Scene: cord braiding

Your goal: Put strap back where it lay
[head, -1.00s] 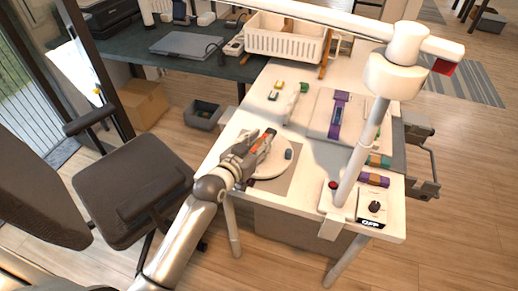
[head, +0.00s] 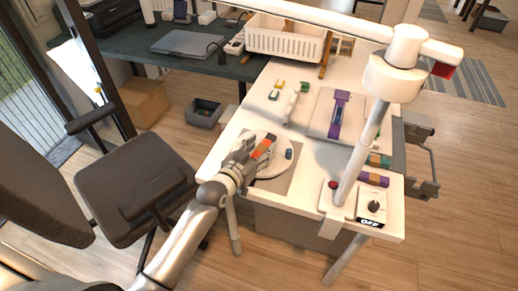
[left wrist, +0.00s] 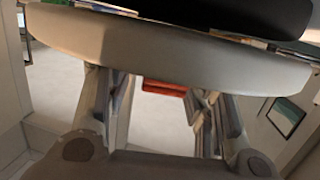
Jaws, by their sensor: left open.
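A purple strap (head: 338,113) lies on a pale board at the right of the white table. A round pale disc (head: 270,167) lies on a grey mat near the table's left side, with a small dark blue piece (head: 289,154) on it. My left gripper (head: 254,150) is over the disc's left part, fingers apart. An orange-red piece (head: 262,148) shows at its fingertips. In the left wrist view the orange-red piece (left wrist: 165,88) appears between the open fingers (left wrist: 158,95), below the rim of a pale round plate (left wrist: 170,48); contact cannot be told. My right gripper is out of view.
A lamp post (head: 362,150) stands on the table's right part, near a switch box (head: 371,206). Banded rolls (head: 373,179) lie at the right edge. A white basket (head: 285,40) stands at the back. A chair (head: 135,190) is left of the table.

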